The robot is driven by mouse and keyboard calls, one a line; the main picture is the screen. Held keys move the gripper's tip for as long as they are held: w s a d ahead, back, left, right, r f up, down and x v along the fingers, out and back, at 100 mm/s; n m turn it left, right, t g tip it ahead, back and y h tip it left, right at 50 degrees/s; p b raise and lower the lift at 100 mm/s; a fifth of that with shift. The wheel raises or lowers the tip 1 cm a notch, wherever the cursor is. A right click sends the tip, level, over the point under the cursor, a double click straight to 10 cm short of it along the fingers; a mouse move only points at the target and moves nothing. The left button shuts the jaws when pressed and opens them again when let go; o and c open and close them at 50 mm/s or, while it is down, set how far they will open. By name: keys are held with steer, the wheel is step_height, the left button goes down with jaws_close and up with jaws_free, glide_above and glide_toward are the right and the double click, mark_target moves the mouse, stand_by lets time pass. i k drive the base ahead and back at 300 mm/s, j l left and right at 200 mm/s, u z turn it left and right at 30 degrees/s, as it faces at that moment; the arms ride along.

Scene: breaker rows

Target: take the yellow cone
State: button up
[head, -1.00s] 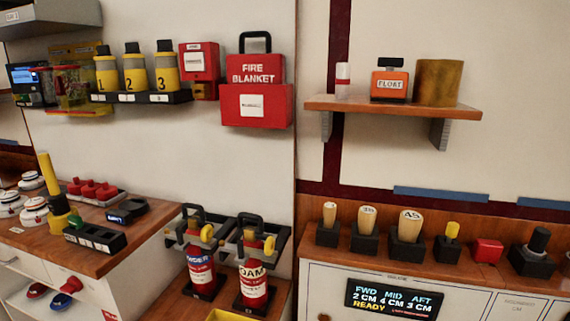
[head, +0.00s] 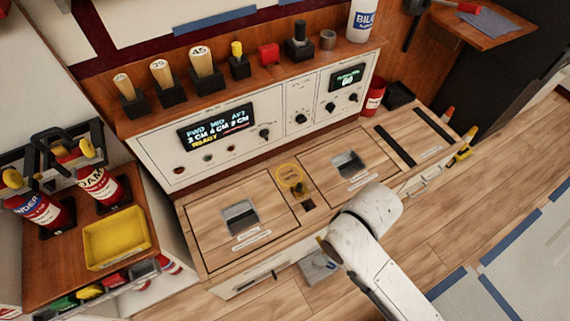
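I cannot make out for sure which thing is the yellow cone. A small yellow-topped piece (head: 237,48) stands upright in a black block on the wooden ledge, right of the tapered wooden plugs. My white arm (head: 375,210) reaches in from the bottom, over the front edge of the wooden bench (head: 190,222). My gripper's fingers cannot be made out; the arm's end is turned away and hides what lies behind it. The arm is well apart from the yellow-topped piece.
A yellow tray (head: 116,238) and red extinguishers (head: 97,184) are at left. Wooden floor (head: 500,190) is open at right.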

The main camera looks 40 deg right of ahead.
mark_target(467, 137)
steer(key=z, duration=2.45)
steer(key=i+l, duration=0.35)
steer(key=i, duration=0.3)
steer(key=i+l+u, duration=0.1)
steer(key=i+l, duration=0.25)
steer(key=i, duration=0.3)
steer(key=i+l, duration=0.4)
steer(key=i, duration=0.2)
steer(key=i+l+u, duration=0.1)
steer(key=i+l, duration=0.3)
steer(key=i, duration=0.25)
